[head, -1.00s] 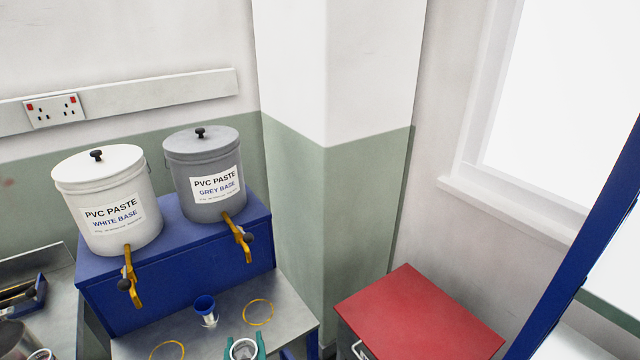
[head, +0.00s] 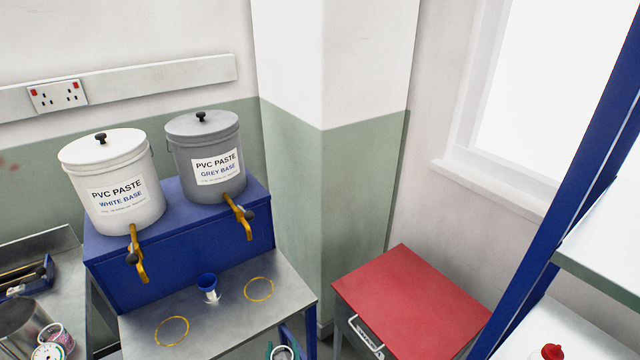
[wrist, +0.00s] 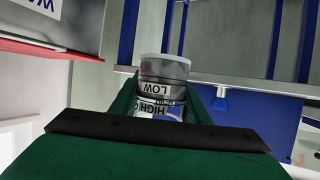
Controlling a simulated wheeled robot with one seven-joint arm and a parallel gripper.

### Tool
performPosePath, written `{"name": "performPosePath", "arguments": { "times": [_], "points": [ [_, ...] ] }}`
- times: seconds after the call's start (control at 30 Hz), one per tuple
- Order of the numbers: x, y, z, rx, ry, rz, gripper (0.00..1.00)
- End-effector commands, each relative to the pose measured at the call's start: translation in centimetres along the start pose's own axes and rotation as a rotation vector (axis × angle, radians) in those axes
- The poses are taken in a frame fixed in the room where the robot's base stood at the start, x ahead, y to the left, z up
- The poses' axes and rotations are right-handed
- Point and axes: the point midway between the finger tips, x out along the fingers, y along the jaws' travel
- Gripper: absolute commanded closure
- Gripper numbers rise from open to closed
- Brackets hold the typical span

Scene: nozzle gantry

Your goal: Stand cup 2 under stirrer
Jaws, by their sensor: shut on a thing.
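My gripper (head: 285,345) shows only at the bottom edge of the head view, by the front right corner of the steel bench. It is shut on a cup (head: 282,353) with a pale rim. The wrist view shows this cup (wrist: 165,70) between the green fingers, with a clear-looking end and a label reading LOW and HIGH upside down. The cup's number cannot be read. I cannot make out a stirrer in either view.
White (head: 112,185) and grey (head: 203,150) paste buckets with yellow taps stand on a blue riser. A red-topped cabinet (head: 410,305) stands right. Other containers (head: 48,351) are at lower left.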

Motion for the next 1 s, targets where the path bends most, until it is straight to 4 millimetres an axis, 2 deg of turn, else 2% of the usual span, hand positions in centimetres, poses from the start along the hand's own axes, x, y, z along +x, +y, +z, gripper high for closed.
{"name": "performPosePath", "arguments": {
  "times": [0.03, 0.2, 0.3, 0.4, 0.6, 1.0],
  "points": [
    [0.5, 1.4, 2.6, 0.008, -0.011, 0.020, 0.87],
    [1.2, 5.5, 9.6, 0.031, -0.008, 0.080, 0.87],
    [1.0, 7.3, 12.8, 0.040, -0.006, 0.106, 0.87],
    [0.6, 8.6, 15.1, 0.047, -0.003, 0.126, 0.87],
    [0.3, 9.4, 16.9, 0.053, 0.001, 0.139, 0.87],
    [0.3, 9.2, 17.0, 0.050, 0.001, 0.135, 0.87]
  ]
}}
